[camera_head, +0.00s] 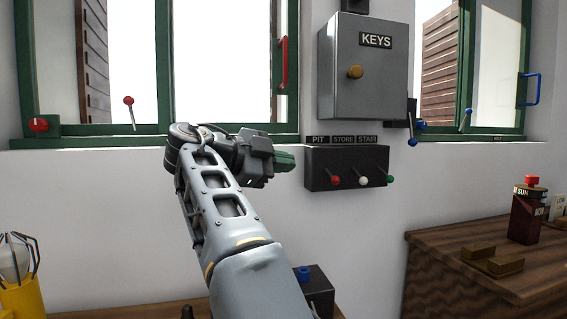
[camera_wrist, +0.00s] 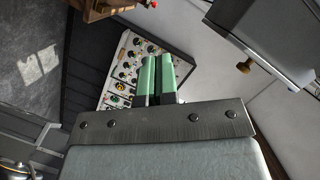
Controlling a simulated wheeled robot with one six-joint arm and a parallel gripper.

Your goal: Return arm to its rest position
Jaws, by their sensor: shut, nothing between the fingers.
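My arm reaches up from the bottom centre of the head view. My gripper (camera_head: 285,161) is held in the air left of the switch box, its green fingertips pointing right. In the wrist view my gripper (camera_wrist: 157,76) has its two green fingers side by side, closed with nothing between them. The dark switch box (camera_head: 346,169) with PIT, STORE and STAIR labels has red, white and green knobs. It is on the wall just right of the fingertips in the picture; I cannot tell whether they touch.
A grey KEYS cabinet (camera_head: 365,70) with a brass knob hangs above the switch box. Green-framed windows stand at both sides. A wooden cabinet (camera_head: 490,262) with a dark bottle (camera_head: 527,212) is at right. A yellow container (camera_head: 22,297) is lower left. A panel of dials (camera_wrist: 125,75) shows in the wrist view.

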